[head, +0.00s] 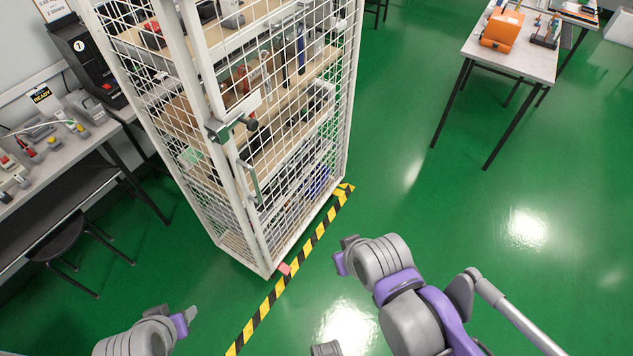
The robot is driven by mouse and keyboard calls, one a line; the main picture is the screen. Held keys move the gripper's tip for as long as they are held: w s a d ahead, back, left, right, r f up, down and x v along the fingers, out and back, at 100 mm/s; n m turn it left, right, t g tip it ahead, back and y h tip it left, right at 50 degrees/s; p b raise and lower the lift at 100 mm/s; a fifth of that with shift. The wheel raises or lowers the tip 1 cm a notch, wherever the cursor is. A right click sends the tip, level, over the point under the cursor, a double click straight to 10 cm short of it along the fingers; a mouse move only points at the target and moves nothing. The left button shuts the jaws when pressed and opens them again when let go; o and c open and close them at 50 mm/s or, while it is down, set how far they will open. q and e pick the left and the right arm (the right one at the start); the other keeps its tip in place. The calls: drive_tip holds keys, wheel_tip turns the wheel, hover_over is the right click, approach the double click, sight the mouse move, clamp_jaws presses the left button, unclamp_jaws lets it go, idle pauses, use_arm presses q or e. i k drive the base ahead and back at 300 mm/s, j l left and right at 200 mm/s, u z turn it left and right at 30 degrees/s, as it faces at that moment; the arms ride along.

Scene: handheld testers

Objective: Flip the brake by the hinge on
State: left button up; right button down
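A tall white wire-mesh cage trolley (226,205) stands left of centre with loaded shelves. A small red-pink tab (284,268), which looks like a brake pedal, sticks out at its near bottom corner, just above the floor. I cannot tell its setting or pick out the door hinges. No other brake shows clearly. My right gripper (345,257) is to the right of the tab, apart from the cage. My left gripper (187,317) is low at the left, in front of the cage. Neither visibly holds anything; their finger gaps are not clear.
The cage has a latch (232,128) and a grey handle (250,183). Black-yellow floor tape (262,310) runs along its right side. A left workbench (60,165) holds testers, with a dark stool (68,235) below. A table (510,60) stands upper right. Green floor between is clear.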

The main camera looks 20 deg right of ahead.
sight(339, 193)
drive_tip(key=i+l+u, duration=0.15)
drive_tip(key=l, duration=0.2)
drive_tip(key=i+l+u, duration=0.1)
drive_tip(key=l, duration=0.2)
drive_tip(key=i+l+u, duration=0.15)
drive_tip(key=l, duration=0.25)
drive_tip(key=i+l, duration=0.1)
drive_tip(key=l, duration=0.25)
drive_tip(key=i+l, duration=0.15)
drive_tip(key=l, duration=0.2)
